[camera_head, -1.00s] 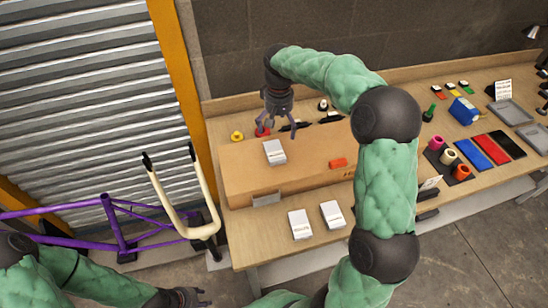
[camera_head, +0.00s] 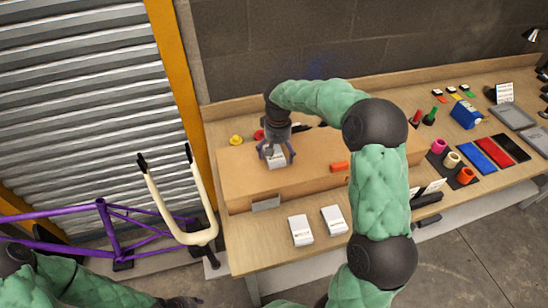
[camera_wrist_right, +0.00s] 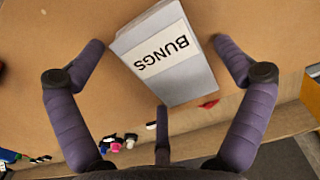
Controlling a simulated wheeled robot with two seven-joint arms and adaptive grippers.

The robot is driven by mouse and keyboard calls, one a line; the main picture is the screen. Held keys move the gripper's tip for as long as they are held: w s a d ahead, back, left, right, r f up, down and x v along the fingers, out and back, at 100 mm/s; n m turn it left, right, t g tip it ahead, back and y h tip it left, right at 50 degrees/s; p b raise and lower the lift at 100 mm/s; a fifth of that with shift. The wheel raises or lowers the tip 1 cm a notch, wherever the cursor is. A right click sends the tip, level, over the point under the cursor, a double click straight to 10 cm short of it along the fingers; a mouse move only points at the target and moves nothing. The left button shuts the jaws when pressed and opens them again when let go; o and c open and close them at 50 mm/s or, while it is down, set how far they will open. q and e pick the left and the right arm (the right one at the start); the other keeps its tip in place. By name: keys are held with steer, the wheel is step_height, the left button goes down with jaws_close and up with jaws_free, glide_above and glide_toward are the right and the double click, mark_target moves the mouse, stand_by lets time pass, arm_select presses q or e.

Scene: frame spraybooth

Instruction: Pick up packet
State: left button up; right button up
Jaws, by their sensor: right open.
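The packet is a white-and-grey box (camera_wrist_right: 165,50) labelled "BUNGS"; in the head view the packet (camera_head: 277,160) lies on the raised wooden shelf. My right gripper (camera_head: 276,155) is over it, pointing down. In the right wrist view my right gripper (camera_wrist_right: 160,75) is open, with purple fingers spread on both sides of the packet and a third finger below it. Whether any finger touches it I cannot tell. My left gripper (camera_head: 183,302) is at the bottom edge of the head view, partly cut off, its jaws unclear.
Two similar white packets (camera_head: 301,230) (camera_head: 334,219) lie on the bench (camera_head: 270,250) in front of the shelf. An orange block (camera_head: 340,166) sits on the shelf, right of the packet. A purple bike frame with a cream fork (camera_head: 199,236) stands to the left.

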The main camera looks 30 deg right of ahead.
steer(key=c, duration=1.1)
steer(key=shift+o, duration=0.2)
steer(key=shift+r, duration=0.15)
